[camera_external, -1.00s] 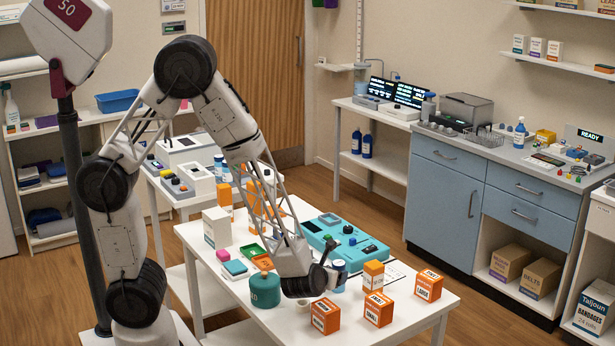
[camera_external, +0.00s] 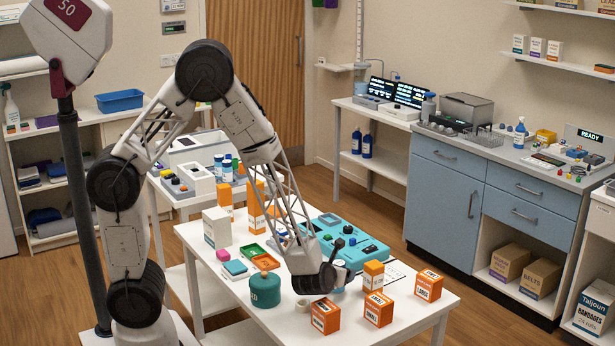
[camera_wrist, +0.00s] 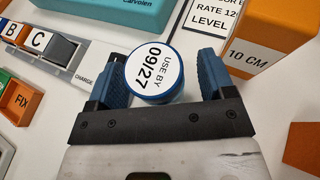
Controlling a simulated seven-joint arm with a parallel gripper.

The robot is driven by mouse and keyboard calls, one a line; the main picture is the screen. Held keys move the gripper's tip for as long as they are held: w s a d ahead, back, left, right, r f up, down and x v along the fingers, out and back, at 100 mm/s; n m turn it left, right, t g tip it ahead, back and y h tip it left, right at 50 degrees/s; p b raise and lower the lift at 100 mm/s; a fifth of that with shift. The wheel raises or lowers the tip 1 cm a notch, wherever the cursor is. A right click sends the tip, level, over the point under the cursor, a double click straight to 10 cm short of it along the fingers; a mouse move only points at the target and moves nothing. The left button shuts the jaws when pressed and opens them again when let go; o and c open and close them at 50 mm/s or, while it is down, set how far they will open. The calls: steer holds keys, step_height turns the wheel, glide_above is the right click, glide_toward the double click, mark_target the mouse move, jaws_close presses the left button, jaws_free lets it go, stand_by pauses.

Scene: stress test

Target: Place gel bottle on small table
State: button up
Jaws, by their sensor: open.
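My gripper (camera_wrist: 163,78) is open, with one blue finger pad on each side of a round container (camera_wrist: 153,72). The container has a blue rim and a white top marked "USE BY 09/27". A gap shows at its right side; contact on the left is hard to tell. In the external view, my gripper (camera_external: 331,277) is low over the front white table (camera_external: 232,305), and the container (camera_external: 342,274) is partly hidden behind it. I cannot tell for certain that this is the gel bottle. A smaller white table (camera_external: 186,202) stands behind at left with several bottles and devices.
Orange boxes (camera_external: 378,309) stand close right and in front of my gripper. A green canister (camera_external: 265,291) is to its left, and a teal case (camera_external: 345,240) lies behind it. A tall orange box (camera_wrist: 270,40) is near the right finger.

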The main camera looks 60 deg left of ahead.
stand_by(0.5)
steer(key=c, duration=1.1)
steer(key=shift+r, duration=0.15)
steer(key=shift+c, duration=0.2)
steer(key=shift+r, duration=4.85)
steer(key=shift+w, duration=0.1)
steer(key=shift+w+r, duration=0.15)
steer(key=shift+w, duration=0.4)
steer(key=w+a+r+m+h, duration=0.1)
steer(key=w+a+r, duration=0.1)
steer(key=w, duration=0.6)
steer(key=w+a+r+m+h, duration=0.1)
steer(key=w+r, duration=0.1)
steer(key=w, duration=0.6)
steer(key=w+a+r+m+t+h, duration=0.1)
steer(key=w+a+r+m+h, duration=0.2)
steer(key=w+a+r, duration=0.4)
steer(key=shift+w+a+r+h, duration=0.3)
steer(key=shift+w+a+h, duration=0.3)
steer(key=shift+w+a, duration=1)
